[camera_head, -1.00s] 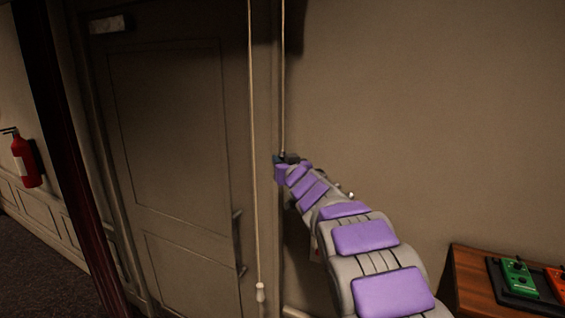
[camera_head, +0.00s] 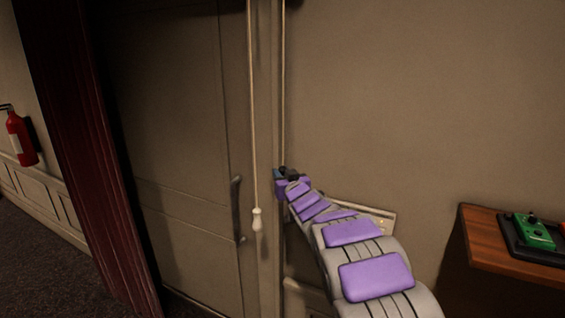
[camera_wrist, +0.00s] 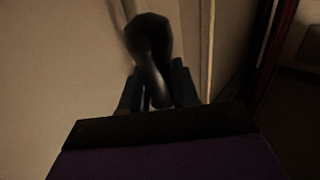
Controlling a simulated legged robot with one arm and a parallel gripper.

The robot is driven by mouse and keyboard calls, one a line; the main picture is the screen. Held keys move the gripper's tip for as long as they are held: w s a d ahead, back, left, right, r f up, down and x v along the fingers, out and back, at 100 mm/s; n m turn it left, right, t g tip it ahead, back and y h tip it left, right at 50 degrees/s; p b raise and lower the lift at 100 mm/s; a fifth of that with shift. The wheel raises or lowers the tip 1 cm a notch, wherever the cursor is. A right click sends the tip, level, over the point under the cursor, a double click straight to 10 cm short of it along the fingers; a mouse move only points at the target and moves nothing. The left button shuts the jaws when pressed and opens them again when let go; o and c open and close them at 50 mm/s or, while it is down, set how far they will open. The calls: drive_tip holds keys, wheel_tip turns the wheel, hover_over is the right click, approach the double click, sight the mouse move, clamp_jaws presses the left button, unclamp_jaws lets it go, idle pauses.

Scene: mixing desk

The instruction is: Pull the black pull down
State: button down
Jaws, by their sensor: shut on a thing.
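The black pull (camera_wrist: 148,38) is a dark knob with a narrowing neck. In the wrist view its neck sits between the two fingers of my gripper (camera_wrist: 156,86), which is shut on it. In the head view my gripper (camera_head: 287,173) is in front of the wall beside the door, at the lower end of a thin pale cord (camera_head: 283,80). The black pull is small and dark there, mostly hidden by my gripper.
A white pull (camera_head: 257,219) hangs on a second cord just left of my gripper. A dark red curtain (camera_head: 75,130) and a door (camera_head: 175,150) stand left. A wooden desk (camera_head: 490,240) with a green pedal (camera_head: 533,232) is at the right.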

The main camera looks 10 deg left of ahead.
wheel_tip(320, 180, down, 37)
drive_tip(key=b, duration=0.5)
drive_tip(key=shift+b, duration=0.3)
drive_tip(key=shift+s+r, duration=0.1)
drive_tip(key=c, duration=1)
unclamp_jaws()
drive_tip(key=shift+a+r, duration=0.1)
drive_tip(key=shift+o, duration=0.2)
drive_tip(key=p+v, duration=0.2)
drive_tip(key=v, duration=1.5)
drive_tip(key=shift+s, duration=0.1)
